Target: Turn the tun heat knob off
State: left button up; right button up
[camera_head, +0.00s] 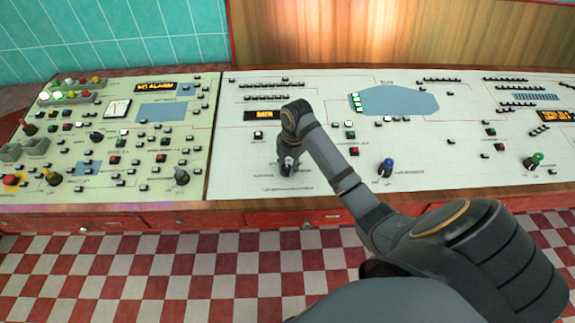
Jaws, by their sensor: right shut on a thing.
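The white control panel (235,165) has knobs along its front part. My right arm comes in from the lower right and reaches down to the panel left of its middle. My right gripper (288,168) points down there and is shut on a small knob at the panel surface. The gripper hides most of this knob, so I cannot tell its colour or which way it points. Small lettering beside and below it is too blurred to read. My left gripper is not in view.
A blue knob (388,165) stands right of the gripper, and a green knob (536,159) farther right. Red drawers (270,217) run below the panels.

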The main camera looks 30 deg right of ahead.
jog(key=shift+r+n+p, duration=0.15)
jog(key=shift+n+p, duration=0.65)
jog(key=shift+p, duration=0.1)
jog(key=shift+a+n+g+p, duration=0.1)
jog(key=shift+n+g+p, duration=0.2)
jog(key=shift+n+p, duration=0.8)
jog(key=n+p, duration=0.2)
jog(key=n, duration=0.1)
jog(key=shift+n+h+p, duration=0.3)
jog(key=shift+p, duration=0.1)
jog(key=shift+n+p, duration=0.45)
jog(key=shift+n, duration=0.25)
jog(key=shift+f+g, duration=0.2)
jog(key=shift+g, duration=0.1)
jog(key=o, duration=1.2)
jog(key=shift+w, duration=0.1)
jog(key=shift+c, duration=0.2)
